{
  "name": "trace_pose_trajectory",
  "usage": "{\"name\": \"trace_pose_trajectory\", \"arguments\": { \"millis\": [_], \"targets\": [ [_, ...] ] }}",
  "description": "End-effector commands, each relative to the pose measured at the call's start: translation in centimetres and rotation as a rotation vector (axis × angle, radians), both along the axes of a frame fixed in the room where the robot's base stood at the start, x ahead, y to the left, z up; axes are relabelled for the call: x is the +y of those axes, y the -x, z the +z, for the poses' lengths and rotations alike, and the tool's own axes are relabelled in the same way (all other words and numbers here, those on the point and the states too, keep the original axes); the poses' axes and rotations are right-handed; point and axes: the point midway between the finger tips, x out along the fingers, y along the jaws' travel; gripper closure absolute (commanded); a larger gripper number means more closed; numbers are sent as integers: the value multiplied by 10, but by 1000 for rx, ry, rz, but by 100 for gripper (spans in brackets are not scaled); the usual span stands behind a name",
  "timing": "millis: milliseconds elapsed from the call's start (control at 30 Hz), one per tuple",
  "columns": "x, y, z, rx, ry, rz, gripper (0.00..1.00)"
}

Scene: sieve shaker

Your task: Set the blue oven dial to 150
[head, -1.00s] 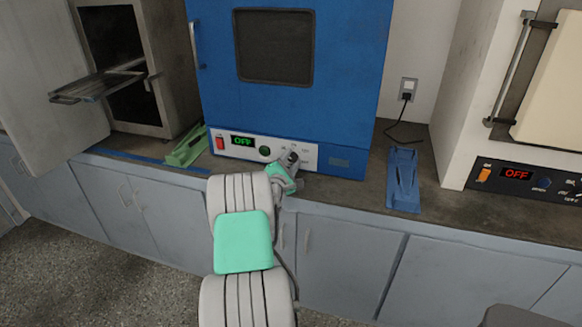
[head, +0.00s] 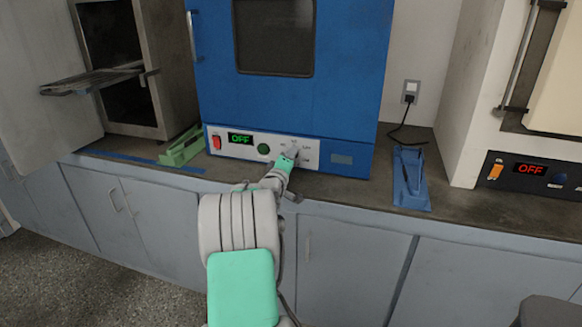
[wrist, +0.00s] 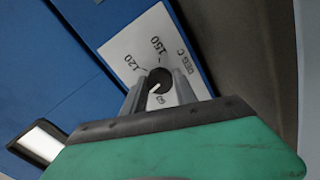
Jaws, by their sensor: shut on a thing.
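The blue oven (head: 345,105) stands on the counter, with a white control panel (head: 228,149) along its lower front. Its green display (head: 240,138) reads OFF. My gripper (head: 292,150) is at the dial on the right part of the panel and hides most of it in the head view. In the wrist view the black dial (wrist: 158,78) sits between the two fingers of my gripper (wrist: 159,88), which is shut on it. The marks 120 and 150 and the words DEG C show around the dial. I cannot clearly tell which mark the dial points to.
A red switch (head: 216,142) and a green button (head: 263,148) are left of the dial. A green tool (head: 181,148) and a blue one (head: 409,178) lie on the counter. A second oven (head: 462,100) stands at right. At left an open cabinet has a rack (head: 95,82) sticking out.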

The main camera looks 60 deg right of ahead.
Motion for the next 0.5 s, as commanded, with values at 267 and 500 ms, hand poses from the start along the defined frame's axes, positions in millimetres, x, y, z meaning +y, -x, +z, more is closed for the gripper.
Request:
{"name": "trace_pose_trajectory", "arguments": {
  "millis": [267, 500],
  "targets": [
    [0, 0, -8, -257, -41, -1, 100],
    [0, 0, -8, -482, -76, -1, 100]
  ]
}}
